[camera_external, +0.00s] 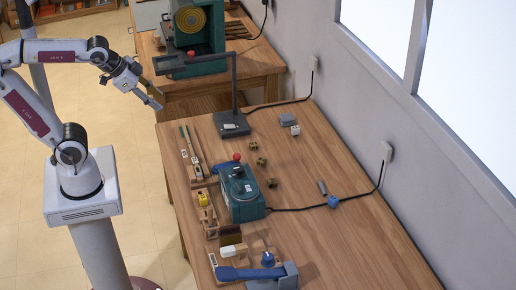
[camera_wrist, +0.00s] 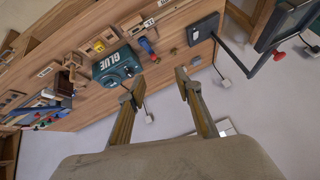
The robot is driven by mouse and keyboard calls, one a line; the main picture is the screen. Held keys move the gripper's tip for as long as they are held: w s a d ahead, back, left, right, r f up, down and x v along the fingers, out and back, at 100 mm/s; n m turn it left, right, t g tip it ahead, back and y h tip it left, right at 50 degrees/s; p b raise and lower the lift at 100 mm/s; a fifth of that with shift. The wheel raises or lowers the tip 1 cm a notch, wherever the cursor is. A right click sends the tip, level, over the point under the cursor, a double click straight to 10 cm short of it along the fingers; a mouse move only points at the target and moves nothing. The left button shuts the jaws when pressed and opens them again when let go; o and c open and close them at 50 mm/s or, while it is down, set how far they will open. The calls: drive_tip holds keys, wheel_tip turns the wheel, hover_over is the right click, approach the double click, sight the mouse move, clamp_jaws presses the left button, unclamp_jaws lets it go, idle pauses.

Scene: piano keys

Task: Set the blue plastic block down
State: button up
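A small blue block (camera_external: 333,201) lies on the wooden workbench (camera_external: 330,245), right of the green glue machine, close to a black cord. My gripper (camera_external: 150,98) is raised at the left, off the bench's far left corner and well away from the block. In the wrist view my gripper (camera_wrist: 154,84) has its two fingers spread wide with nothing between them. I cannot make out the block for sure in the wrist view.
The green glue machine (camera_external: 241,195) with a red knob stands mid-bench. A black lamp stand (camera_external: 232,124) is behind it. Wooden tool holders (camera_external: 205,212) line the left edge. A blue-handled tool (camera_external: 245,273) lies at the front. The bench's right middle is mostly clear.

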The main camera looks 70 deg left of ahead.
drive_tip(key=s+d+f+n+g+h, duration=0.1)
drive_tip(key=s+f, duration=0.3)
drive_tip(key=s, duration=0.4)
drive_tip(key=shift+d+n, duration=0.8)
drive_tip(key=shift+d, duration=0.05)
drive_tip(key=shift+f, duration=0.1)
